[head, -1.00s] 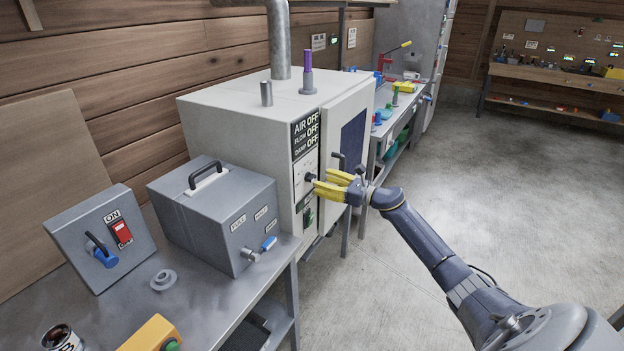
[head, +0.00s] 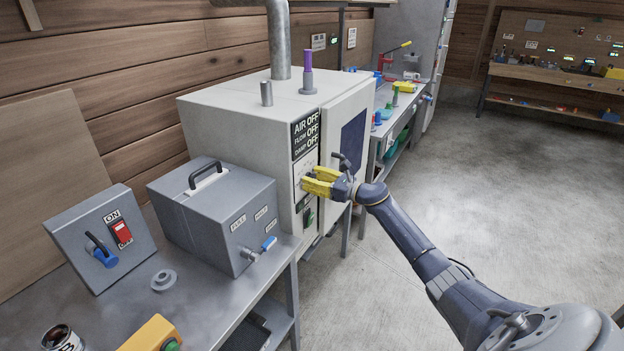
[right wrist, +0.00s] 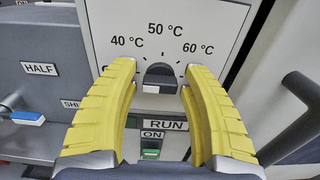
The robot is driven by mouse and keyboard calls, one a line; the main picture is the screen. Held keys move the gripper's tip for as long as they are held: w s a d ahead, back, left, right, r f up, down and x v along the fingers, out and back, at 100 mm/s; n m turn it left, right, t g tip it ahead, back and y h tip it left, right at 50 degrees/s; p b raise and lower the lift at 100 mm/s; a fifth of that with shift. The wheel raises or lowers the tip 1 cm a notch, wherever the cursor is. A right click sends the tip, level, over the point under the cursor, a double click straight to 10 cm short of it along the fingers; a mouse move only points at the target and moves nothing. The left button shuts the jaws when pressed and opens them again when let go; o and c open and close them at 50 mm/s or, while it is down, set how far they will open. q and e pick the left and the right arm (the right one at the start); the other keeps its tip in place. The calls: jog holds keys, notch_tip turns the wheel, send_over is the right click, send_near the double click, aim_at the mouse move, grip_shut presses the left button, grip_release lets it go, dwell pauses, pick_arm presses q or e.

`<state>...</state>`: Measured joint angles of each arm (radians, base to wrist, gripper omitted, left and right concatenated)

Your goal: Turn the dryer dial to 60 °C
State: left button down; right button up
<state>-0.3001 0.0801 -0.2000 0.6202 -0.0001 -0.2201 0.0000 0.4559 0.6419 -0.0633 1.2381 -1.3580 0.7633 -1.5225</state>
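The dryer (head: 235,115) is a pale box; its panel reads AIR OFF, FLOW OFF, DAMP OFF. In the right wrist view the dark round dial (right wrist: 160,76) sits below the 40, 50 and 60 °C marks. I cannot clearly tell which mark it points to. My right gripper (head: 304,182) is at the dryer front and hides the dial in the head view. In the right wrist view its yellow fingers (right wrist: 160,68) are open, one on each side of the dial, with gaps visible between them and it. My left gripper is not in view.
Below the dial are RUN and ON labels and a green switch (right wrist: 151,154). A dark door handle (right wrist: 300,88) stands close on the right. A grey box (head: 212,215) with a blue-tipped lever and a red-switch box (head: 100,238) stand on the left bench.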

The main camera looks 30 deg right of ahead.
grip_shut()
jog(key=shift+r, duration=0.1)
dwell(0.7)
